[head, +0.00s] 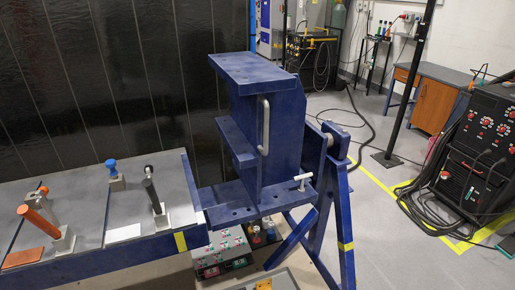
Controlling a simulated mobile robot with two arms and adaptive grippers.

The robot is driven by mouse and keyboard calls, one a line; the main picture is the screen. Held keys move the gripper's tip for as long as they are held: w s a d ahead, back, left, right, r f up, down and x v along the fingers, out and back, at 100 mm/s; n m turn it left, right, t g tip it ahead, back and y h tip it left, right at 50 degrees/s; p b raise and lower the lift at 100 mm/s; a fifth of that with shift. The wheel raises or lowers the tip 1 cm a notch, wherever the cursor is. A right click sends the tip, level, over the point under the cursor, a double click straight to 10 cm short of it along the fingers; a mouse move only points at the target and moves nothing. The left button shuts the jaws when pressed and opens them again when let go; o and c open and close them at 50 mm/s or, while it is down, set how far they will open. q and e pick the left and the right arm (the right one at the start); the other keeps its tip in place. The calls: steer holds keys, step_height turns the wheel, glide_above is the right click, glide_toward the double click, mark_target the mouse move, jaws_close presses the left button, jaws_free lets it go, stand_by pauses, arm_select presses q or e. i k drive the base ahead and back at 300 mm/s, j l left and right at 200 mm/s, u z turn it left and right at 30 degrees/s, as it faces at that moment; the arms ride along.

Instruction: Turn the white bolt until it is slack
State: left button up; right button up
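The white bolt (303,181) has a T-shaped handle and stands upright at the right end of the lower plate of the blue rotary jig (262,75). A pale grey bar handle (265,125) is fixed upright on the jig's face. The jig is held at its right side by a blue stand (335,185) with a round pivot. Neither of my grippers is in view, and nothing touches the bolt. The bolt's thread is not visible, so I cannot tell how tight it is.
A bench (90,225) at left holds clamps with orange, blue and black handles. A control box (222,250) sits low under the jig. A black welding machine (478,150) with cables stands at right. The floor between it and the stand is mostly clear.

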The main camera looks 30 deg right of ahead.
mark_target(301, 189)
steer(key=l+z, duration=0.15)
steer(key=z, duration=1.05)
steer(key=i+j, duration=0.05)
